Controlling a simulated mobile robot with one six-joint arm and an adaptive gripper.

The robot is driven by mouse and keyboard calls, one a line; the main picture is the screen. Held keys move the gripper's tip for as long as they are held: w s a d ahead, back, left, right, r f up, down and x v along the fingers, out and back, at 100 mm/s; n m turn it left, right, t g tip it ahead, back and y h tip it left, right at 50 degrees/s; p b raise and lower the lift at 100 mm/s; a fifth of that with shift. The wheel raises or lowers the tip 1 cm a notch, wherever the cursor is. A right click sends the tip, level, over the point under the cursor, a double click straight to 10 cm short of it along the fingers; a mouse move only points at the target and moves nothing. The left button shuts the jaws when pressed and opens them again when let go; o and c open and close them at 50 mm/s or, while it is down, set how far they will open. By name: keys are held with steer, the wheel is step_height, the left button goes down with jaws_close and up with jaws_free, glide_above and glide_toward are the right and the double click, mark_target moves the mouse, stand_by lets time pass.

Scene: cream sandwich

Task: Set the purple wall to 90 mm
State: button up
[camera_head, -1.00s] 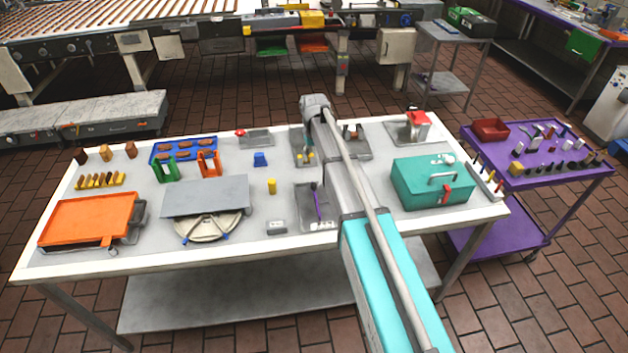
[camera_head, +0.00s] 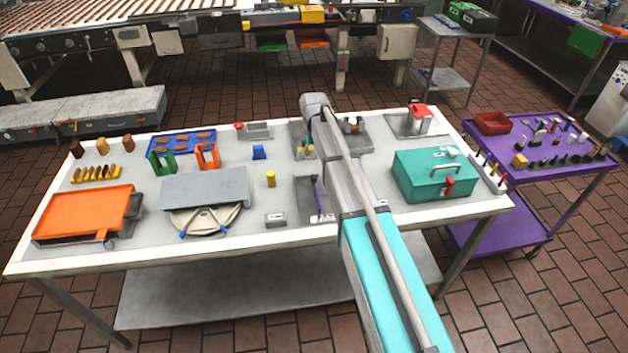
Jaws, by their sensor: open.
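A thin purple strip (camera_head: 316,190), which looks like the purple wall, stands in a grey tray (camera_head: 304,207) near the middle front of the table. Small white marks or pieces show at the tray's front end. The tray's right part is hidden behind my arm, and any scale is too small to read. My arm reaches from the bottom right up over the table, to the right of the purple strip. My gripper is hidden behind the arm, so its distance to the strip does not show.
A yellow cylinder (camera_head: 270,179) and a small grey block (camera_head: 275,220) stand left of the tray. A grey plate (camera_head: 205,187) on a round base is further left. A teal box (camera_head: 433,175) is right of my arm. A purple cart (camera_head: 480,151) stands beyond the table's right end.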

mark_target(314, 176)
steer(key=shift+f+b, duration=4.95)
steer(key=shift+f, duration=0.35)
jaws_close()
